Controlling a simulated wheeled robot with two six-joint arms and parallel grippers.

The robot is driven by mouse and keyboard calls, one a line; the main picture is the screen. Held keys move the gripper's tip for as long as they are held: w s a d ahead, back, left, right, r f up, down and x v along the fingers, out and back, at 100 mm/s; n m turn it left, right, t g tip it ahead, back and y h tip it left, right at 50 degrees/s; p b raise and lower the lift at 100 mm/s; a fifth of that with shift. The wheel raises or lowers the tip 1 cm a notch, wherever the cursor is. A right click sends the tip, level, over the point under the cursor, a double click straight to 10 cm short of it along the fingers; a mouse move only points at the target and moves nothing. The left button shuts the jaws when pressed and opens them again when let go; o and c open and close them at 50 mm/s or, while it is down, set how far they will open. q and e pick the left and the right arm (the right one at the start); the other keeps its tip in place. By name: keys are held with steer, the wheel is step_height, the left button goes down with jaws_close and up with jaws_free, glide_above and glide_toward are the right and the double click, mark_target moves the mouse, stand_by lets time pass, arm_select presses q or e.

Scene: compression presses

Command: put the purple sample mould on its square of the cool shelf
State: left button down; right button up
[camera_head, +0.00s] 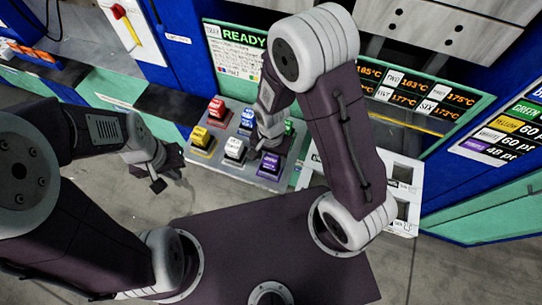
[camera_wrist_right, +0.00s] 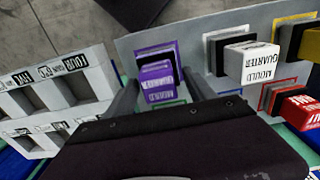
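The purple sample mould (camera_wrist_right: 157,82) sits within a purple-outlined square on the grey cool shelf (camera_wrist_right: 140,42). In the head view, the purple mould (camera_head: 269,163) is at the shelf's near right corner. My right gripper (camera_head: 270,145) is over it. In the right wrist view, its fingers (camera_wrist_right: 160,95) stand apart on either side of the mould, with gaps visible, so it looks open. The gripper body hides the lower part of the shelf. My left gripper (camera_head: 167,172) is left of the shelf, empty, with its fingers apart.
Red (camera_head: 217,108), blue (camera_head: 247,119), yellow (camera_head: 202,137), white (camera_head: 235,149) and green (camera_head: 290,127) moulds stand close by on the shelf. A white rack with numbered openings (camera_head: 405,175) is to the right. A READY screen (camera_head: 240,40) and temperature display (camera_head: 410,90) are behind.

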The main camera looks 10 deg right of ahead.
step_height(320, 180, up, 12)
steer(key=p, duration=0.1)
steer(key=s+d+n+t, duration=0.1)
steer(key=s+d+n, duration=0.2)
steer(key=d+n, duration=0.3)
steer(key=d, duration=0.2)
steer(key=shift+s+d+f+n, duration=0.15)
steer(key=shift+s+d+n, duration=0.1)
steer(key=shift+d+n, duration=0.05)
stand_by(1.0)
